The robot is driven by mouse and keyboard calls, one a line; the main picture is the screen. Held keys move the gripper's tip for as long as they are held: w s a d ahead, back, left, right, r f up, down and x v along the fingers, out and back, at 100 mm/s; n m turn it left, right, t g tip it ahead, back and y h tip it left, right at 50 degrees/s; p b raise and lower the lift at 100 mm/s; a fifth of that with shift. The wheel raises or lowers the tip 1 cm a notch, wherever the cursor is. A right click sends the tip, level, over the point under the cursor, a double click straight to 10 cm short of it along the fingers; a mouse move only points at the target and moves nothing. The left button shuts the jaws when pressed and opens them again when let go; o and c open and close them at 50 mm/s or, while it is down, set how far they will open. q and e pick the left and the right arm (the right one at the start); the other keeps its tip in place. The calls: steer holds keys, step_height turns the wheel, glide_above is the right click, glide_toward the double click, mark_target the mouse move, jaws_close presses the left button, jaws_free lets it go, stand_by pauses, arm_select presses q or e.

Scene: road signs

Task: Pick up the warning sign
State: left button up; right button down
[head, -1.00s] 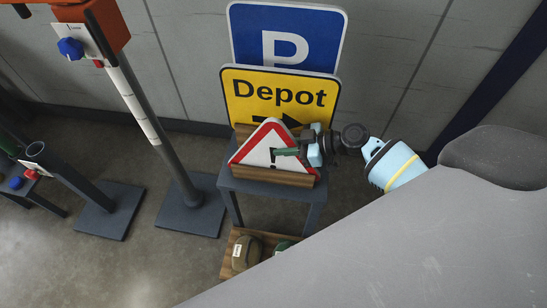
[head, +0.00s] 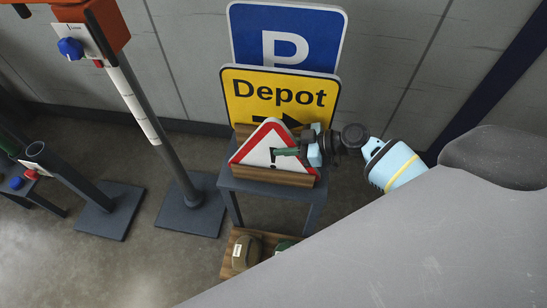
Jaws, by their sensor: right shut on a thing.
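The warning sign (head: 258,152) is a white triangle with a red border. It stands upright in a wooden holder (head: 262,173) on a small grey stand, in the middle of the head view. My right gripper (head: 290,152) reaches in from the right and is shut on the warning sign at its right side, with a green finger across the white face. The finger behind the sign is hidden. Part of the sign's black symbol shows below the finger. My left gripper is not in view.
A yellow Depot sign (head: 250,95) and a blue P sign (head: 325,35) stand close behind. Left are a post on a grey base (head: 190,210) and a shorter tube (head: 70,178). A brown lumpy object (head: 245,253) lies on the lower wooden shelf.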

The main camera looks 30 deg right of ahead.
mark_target(282, 124)
steer(key=shift+r, duration=0.1)
stand_by(0.4)
step_height(282, 124, up, 10)
steer(key=shift+p, duration=0.4)
stand_by(1.1)
